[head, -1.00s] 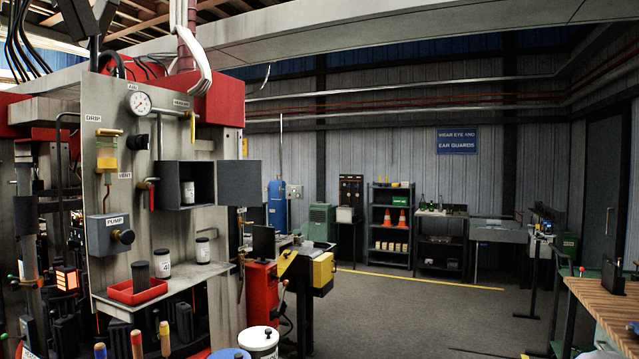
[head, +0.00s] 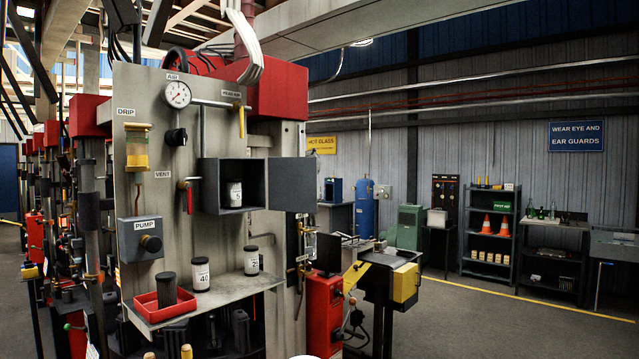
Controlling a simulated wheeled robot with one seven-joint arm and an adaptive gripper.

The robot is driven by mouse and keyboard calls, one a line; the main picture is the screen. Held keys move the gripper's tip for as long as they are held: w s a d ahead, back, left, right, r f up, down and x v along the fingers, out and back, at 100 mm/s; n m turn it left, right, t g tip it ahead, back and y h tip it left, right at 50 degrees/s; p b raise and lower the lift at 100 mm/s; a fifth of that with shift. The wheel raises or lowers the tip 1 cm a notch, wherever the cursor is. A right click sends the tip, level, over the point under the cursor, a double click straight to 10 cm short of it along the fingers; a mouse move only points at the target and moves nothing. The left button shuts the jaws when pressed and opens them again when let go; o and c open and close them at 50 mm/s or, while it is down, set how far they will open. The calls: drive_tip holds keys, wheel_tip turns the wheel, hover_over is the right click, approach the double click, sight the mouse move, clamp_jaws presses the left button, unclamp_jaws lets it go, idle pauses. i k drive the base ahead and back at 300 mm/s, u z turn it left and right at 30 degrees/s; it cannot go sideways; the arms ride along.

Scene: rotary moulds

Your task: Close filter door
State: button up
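The filter box (head: 210,187) is a dark grey open-fronted box on the pale panel in the head view. Its door (head: 292,185) is a flat dark plate that stands swung open to the right of the box. A white canister with a dark cap (head: 234,192) stands inside the box. My gripper is not in view, so I cannot see how it stands relative to the door.
Below the box a shelf (head: 262,284) holds a red tray (head: 165,299) and labelled canisters (head: 200,274). A red-handled vent valve (head: 188,190) is just left of the box. Grey floor (head: 480,330) is free to the right.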

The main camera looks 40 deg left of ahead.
sight(293, 181)
drive_tip(key=i, duration=3.9)
drive_tip(key=u, duration=3.95)
